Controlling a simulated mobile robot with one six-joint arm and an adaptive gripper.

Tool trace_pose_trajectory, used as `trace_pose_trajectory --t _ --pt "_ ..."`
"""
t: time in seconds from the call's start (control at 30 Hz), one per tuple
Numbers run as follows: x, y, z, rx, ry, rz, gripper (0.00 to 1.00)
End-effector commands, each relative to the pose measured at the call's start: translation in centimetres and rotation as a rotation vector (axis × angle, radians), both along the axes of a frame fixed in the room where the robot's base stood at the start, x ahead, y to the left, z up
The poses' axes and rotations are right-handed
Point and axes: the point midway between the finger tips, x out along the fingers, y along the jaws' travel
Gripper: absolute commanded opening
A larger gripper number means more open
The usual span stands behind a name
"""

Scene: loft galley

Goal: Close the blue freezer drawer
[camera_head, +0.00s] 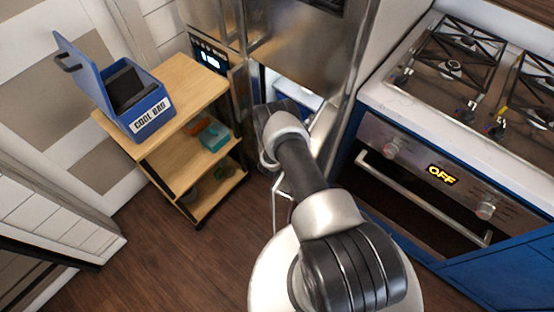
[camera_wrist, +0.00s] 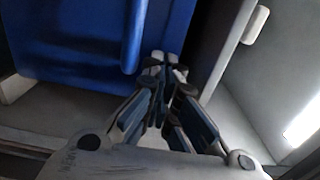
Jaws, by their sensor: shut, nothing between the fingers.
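The blue freezer drawer (camera_wrist: 85,38) fills the upper left of the wrist view, with a rounded vertical blue bar (camera_wrist: 134,35) on its face near the right side. My gripper (camera_wrist: 163,62) is shut and empty. Its fingertips are close to the drawer's lower right part; I cannot tell whether they touch it. In the head view my arm reaches into the open lower part of the steel fridge-freezer (camera_head: 305,45). My arm hides my fingertips and most of the drawer there. How far out the drawer stands cannot be told.
A pale freezer wall (camera_wrist: 235,75) stands close to my gripper's right. The stove and oven (camera_head: 425,170) stand to the right. Some floor (camera_head: 150,255) is clear at lower left.

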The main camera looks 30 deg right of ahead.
Motion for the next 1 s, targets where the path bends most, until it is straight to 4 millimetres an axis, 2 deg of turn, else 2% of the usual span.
trace_pose_trajectory --t 0.57,0.77,1.0 --pt "0.2 0.0 0.2 0.001 -0.006 -0.001 0.00" --pt "-0.5 2.9 0.1 0.000 -0.001 0.000 0.00" --pt "-2.7 8.2 0.3 -0.001 0.002 0.001 0.00"
